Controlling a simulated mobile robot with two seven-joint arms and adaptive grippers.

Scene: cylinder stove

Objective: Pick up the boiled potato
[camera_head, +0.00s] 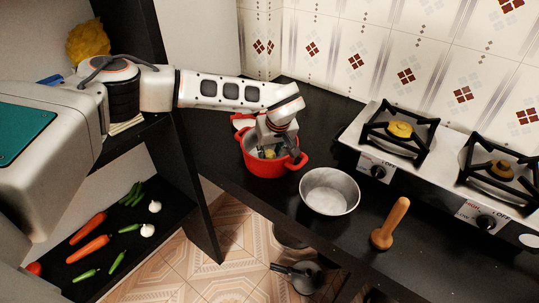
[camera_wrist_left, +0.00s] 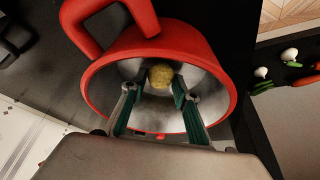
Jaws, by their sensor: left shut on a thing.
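The boiled potato (camera_wrist_left: 161,75) is a small round yellow-brown thing inside the red pot (camera_wrist_left: 190,42). In the head view the red pot (camera_head: 267,170) stands on the black counter, and only a bit of yellow shows inside it. My left gripper (camera_head: 268,151) reaches down into the pot from above. In the left wrist view its two green-padded fingers (camera_wrist_left: 154,92) are on either side of the potato, shut on it. The potato is still inside the pot. My right gripper is in neither view.
An empty metal bowl (camera_head: 329,191) stands right of the pot, with a wooden pestle (camera_head: 389,224) beyond it. A gas stove (camera_head: 400,135) is at the right. Vegetables lie on a low black shelf (camera_head: 165,235) at left.

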